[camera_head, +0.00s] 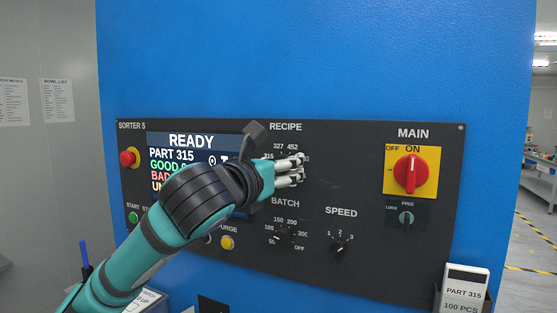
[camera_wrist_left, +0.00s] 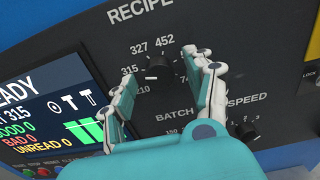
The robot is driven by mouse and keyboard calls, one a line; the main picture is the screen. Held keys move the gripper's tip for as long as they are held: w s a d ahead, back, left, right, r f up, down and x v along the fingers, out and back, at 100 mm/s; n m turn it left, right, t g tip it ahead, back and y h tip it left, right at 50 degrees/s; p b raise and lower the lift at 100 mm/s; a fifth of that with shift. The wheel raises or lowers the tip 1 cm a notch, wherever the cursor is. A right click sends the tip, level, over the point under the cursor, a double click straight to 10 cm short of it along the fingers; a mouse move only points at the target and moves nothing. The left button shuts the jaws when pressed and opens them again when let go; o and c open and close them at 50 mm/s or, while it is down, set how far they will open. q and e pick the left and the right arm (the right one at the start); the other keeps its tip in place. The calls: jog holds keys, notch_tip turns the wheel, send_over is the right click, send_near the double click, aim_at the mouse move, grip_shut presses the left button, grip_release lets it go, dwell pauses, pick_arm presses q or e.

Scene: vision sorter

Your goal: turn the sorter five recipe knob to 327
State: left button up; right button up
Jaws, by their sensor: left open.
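The recipe knob (camera_wrist_left: 158,68) is a small black knob under the RECIPE label in the left wrist view. Numbers 210, 315, 327 and 452 show around it. A pale mark shows at its lower left, on the 315 and 210 side; its exact pointing is hard to tell. My left gripper (camera_wrist_left: 170,74) is open, with one finger on each side of the knob; contact cannot be told. In the head view my left gripper (camera_head: 290,170) is in front of the dial and hides the knob. My right gripper is not in view.
The screen (camera_head: 193,141) reads READY and PART 315. The batch knob (camera_head: 283,237) and speed knob (camera_head: 340,247) sit below on the same black panel. The red main switch (camera_head: 411,174) is to the right, and a red button (camera_head: 129,158) is at the left.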

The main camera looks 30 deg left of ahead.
pick_arm(q)
jog(key=shift+w, duration=0.1)
jog(key=shift+c, duration=0.2)
grip_shut()
jog(key=shift+m+b, duration=3.25)
jog(key=shift+m, duration=1.55)
